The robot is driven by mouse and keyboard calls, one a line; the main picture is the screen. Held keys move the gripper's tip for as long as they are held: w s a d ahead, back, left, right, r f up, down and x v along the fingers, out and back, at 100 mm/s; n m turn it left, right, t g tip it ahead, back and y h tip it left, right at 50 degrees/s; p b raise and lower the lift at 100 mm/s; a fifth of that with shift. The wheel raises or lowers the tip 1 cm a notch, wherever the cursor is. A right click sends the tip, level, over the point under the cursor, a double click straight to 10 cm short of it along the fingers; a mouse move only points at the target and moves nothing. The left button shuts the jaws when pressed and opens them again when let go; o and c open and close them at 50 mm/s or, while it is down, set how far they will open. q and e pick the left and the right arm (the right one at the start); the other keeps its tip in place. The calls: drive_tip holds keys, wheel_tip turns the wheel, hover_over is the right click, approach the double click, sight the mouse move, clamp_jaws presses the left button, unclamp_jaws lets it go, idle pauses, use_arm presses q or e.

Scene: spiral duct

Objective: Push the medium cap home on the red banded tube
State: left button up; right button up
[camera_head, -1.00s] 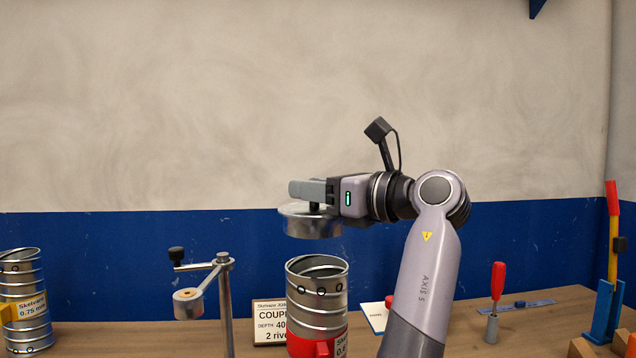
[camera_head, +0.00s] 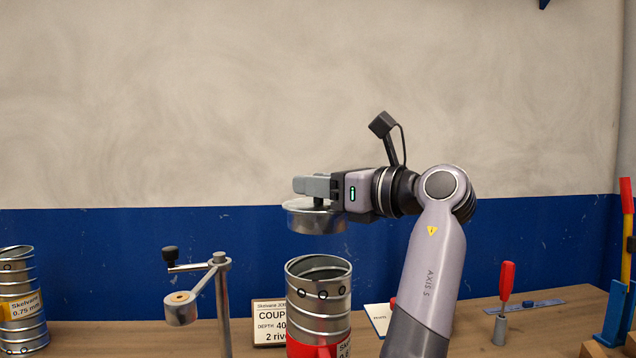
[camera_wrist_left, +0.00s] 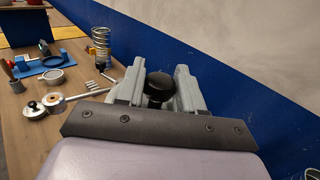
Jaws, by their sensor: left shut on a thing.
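The medium cap (camera_head: 316,220) is a shallow silver metal cap with a dark knob on top. My left gripper (camera_head: 312,187) is shut on the cap's knob. The black knob (camera_wrist_left: 159,85) shows between the grey fingers in the left wrist view, where the cap body is hidden. The red banded tube (camera_head: 320,300) stands upright below, a ribbed silver tube with a red band at its base and dark round marks near its rim. The cap hangs roughly level above the tube's open mouth, with a visible gap between them. My right gripper is not in view.
A metal stand with a swing arm (camera_head: 222,300) is just left of the tube. A printed sign (camera_head: 268,322) is behind it. Another ribbed tube (camera_head: 20,305) stands far left. A red-handled tool (camera_head: 506,285) and a blue strip (camera_head: 555,303) are at right.

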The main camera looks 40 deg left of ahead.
sight(319, 217)
use_arm(q)
drive_tip(key=shift+f+b, duration=1.1)
drive_tip(key=shift+f, duration=1.65)
drive_tip(key=shift+r, duration=0.1)
drive_tip(key=shift+p, duration=0.55)
drive_tip(key=shift+p, duration=0.5)
drive_tip(key=shift+f, duration=2.2)
drive_tip(key=o, duration=1.2)
drive_tip(key=shift+o, duration=0.2)
